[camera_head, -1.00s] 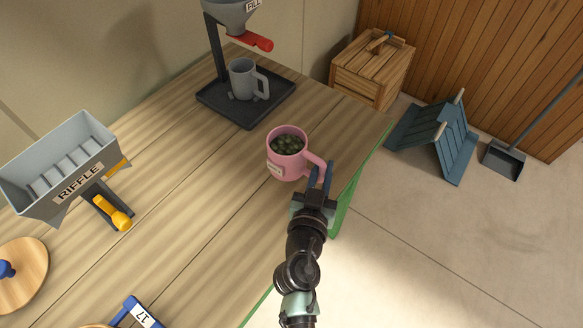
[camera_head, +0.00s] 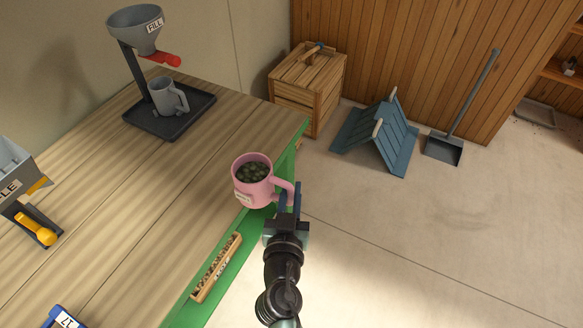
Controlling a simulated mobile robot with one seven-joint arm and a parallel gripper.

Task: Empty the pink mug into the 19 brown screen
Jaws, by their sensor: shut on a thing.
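The pink mug (camera_head: 250,189) is upright and full of dark greenish beans (camera_head: 252,172). It has a small pale label low on its front. My gripper (camera_head: 290,198) is shut on the mug's handle at its right side. The mug shows over the table's right edge, near the green side; the gap under it cannot be judged well. A blue-edged item labelled 17 (camera_head: 64,318) shows partly at the bottom left. No brown screen marked 19 is in view.
A grey mug (camera_head: 168,97) stands on a black tray (camera_head: 140,123) under a funnel marked FILL (camera_head: 137,27). A grey riffle box (camera_head: 15,165) is at the left. A wooden strip (camera_head: 217,267) lies on the green side. A crate (camera_head: 310,80), blue folded rack (camera_head: 375,137) and dustpan (camera_head: 444,148) stand on the floor.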

